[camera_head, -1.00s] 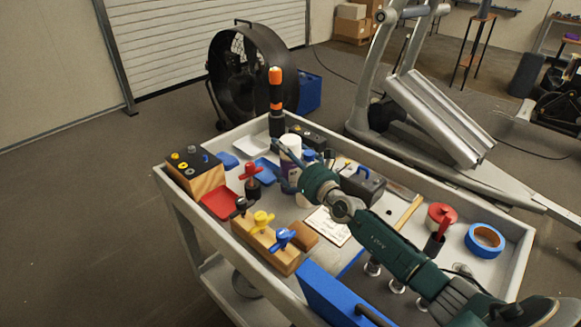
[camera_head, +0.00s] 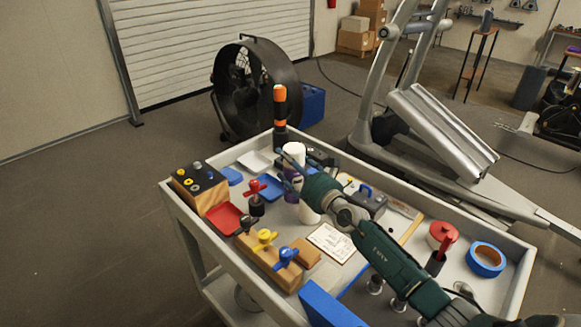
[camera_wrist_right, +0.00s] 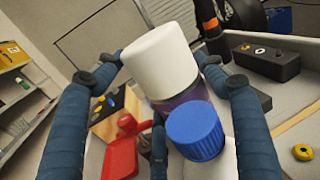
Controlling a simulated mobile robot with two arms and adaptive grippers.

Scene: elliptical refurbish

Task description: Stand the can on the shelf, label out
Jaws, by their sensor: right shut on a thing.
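The can has a white cap and a purple body; in the head view the can (camera_head: 293,151) is upright or nearly so above the far end of the cart. My right gripper (camera_head: 297,176) has its fingers around the can. In the right wrist view the can (camera_wrist_right: 163,62) sits between the fingers of my right gripper (camera_wrist_right: 168,88), tilted in the picture. Its label is mostly hidden. In the right wrist view a shelf unit (camera_wrist_right: 18,98) with small items stands at the left edge. My left gripper is not in view.
A blue-capped white bottle (camera_wrist_right: 195,130) is close beside the held can. The grey cart (camera_head: 518,275) is crowded: red tray (camera_head: 224,218), wooden valve block (camera_head: 262,262), dark toolbox (camera_head: 368,203), blue tape roll (camera_head: 487,260). An orange-banded black upright item (camera_head: 280,105) stands behind the can.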

